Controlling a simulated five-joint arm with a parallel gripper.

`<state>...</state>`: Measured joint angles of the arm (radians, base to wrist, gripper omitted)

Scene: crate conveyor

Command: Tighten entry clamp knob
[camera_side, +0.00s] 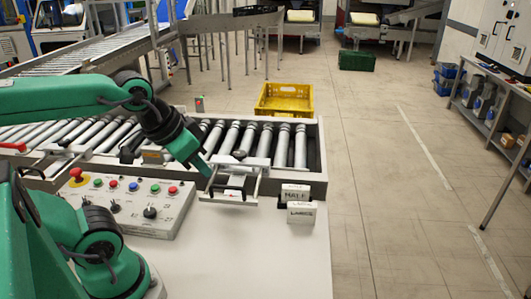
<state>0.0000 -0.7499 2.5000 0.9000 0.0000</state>
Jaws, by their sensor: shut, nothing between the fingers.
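A roller conveyor (312,130) with grey side rails runs across the bench. A small dark knob (239,155) sits on its near side rail, just right of my gripper; I cannot tell for sure whether it is the entry clamp knob. My gripper (206,170) points down and to the right, by the left end of a metal bracket (250,187) on the near rail. Its fingers are shut and empty. I cannot tell whether the tip touches the bracket.
A control panel (175,212) with coloured buttons lies left of the bracket. Two labelled white boxes (301,213) stand at the bench's right edge. A yellow crate (285,91) is beyond the conveyor. The front of the white bench (260,265) is clear.

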